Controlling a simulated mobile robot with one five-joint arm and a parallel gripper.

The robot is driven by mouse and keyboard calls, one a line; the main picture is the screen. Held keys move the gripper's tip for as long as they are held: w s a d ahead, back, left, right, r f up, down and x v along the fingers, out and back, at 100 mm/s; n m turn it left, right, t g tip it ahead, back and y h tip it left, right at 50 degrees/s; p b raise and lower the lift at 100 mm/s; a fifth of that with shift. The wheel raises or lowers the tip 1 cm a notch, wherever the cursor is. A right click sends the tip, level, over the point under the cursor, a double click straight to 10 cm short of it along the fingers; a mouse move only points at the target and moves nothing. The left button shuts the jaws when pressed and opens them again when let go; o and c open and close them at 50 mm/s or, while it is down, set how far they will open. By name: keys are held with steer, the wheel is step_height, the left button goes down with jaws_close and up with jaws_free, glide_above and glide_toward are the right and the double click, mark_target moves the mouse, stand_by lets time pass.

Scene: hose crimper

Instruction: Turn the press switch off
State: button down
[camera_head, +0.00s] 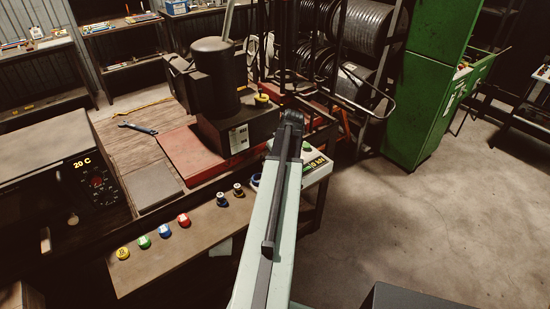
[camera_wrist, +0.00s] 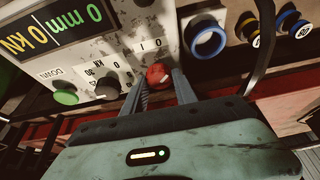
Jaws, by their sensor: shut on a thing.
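In the wrist view, a round red knob (camera_wrist: 158,76) sits on the press's control panel (camera_wrist: 165,20), beside small "0" and "1" marks. I take it as the press switch. My gripper (camera_wrist: 160,82) has its two dark fingers on either side of this knob and is shut on it. The knob's lower part is hidden between the fingers, and I cannot tell which mark it points to. The panel's display (camera_wrist: 45,32) shows 0 mm and 0 kN, upside down here. In the head view, my arm covers the knob and most of the panel (camera_head: 317,168).
A green button (camera_wrist: 65,97), a black dial (camera_wrist: 108,87) and a blue-ringed socket (camera_wrist: 207,39) are close to the fingers. A black cable (camera_wrist: 264,50) hangs at the right. The dark press machine (camera_head: 218,85) stands on the bench. Open floor (camera_head: 400,220) lies to the right.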

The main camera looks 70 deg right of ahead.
stand_by(0.6)
steer(key=c, duration=1)
jaws_free()
steer(key=p+v, duration=0.7)
steer(key=shift+s+r, duration=0.15)
steer(key=shift+r, duration=0.2)
